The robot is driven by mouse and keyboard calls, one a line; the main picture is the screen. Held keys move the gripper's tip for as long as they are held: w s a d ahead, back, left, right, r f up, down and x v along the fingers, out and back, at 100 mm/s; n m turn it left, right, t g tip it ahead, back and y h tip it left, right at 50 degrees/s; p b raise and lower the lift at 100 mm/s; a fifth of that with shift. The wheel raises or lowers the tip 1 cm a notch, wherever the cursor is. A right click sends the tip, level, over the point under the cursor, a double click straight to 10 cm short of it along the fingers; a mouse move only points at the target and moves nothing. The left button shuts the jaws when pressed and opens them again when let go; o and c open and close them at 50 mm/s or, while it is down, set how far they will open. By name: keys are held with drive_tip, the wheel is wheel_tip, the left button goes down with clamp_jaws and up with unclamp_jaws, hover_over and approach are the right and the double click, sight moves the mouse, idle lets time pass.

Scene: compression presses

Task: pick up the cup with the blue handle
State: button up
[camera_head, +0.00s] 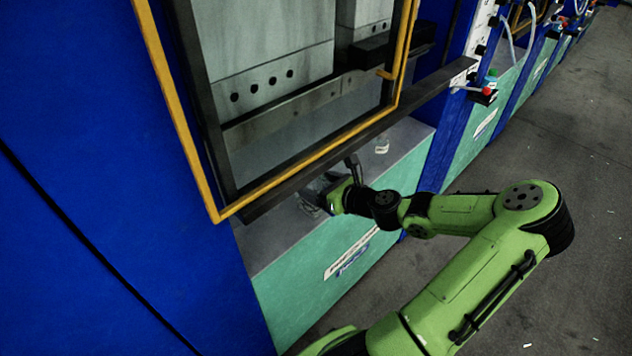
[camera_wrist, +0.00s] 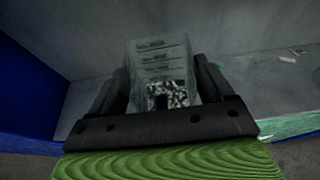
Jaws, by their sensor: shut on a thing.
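In the wrist view, my gripper (camera_wrist: 162,68) is shut on a clear cup (camera_wrist: 160,55) with dark markings on its side. Speckled, pale and dark contents show in it near the gripper. One black finger lies along each side of the cup. I cannot make out a blue handle; a small dark patch shows at the cup's near end. In the head view, my gripper (camera_head: 325,190) is low over the grey ledge in front of the press, and the cup is mostly hidden. I cannot tell whether the cup touches the ledge.
A small, clear-and-pale container (camera_head: 382,146) stands farther along the ledge (camera_head: 275,238). The yellow-edged press door frame (camera_head: 300,170) hangs close above my gripper. A blue panel (camera_head: 90,150) stands at the left. Grey floor (camera_head: 575,130) is open at the right.

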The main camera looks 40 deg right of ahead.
drive_tip(key=s+p, duration=0.3)
drive_tip(key=s, duration=1.3)
drive_tip(key=shift+s+d, duration=0.2)
drive_tip(key=shift+d, duration=0.05)
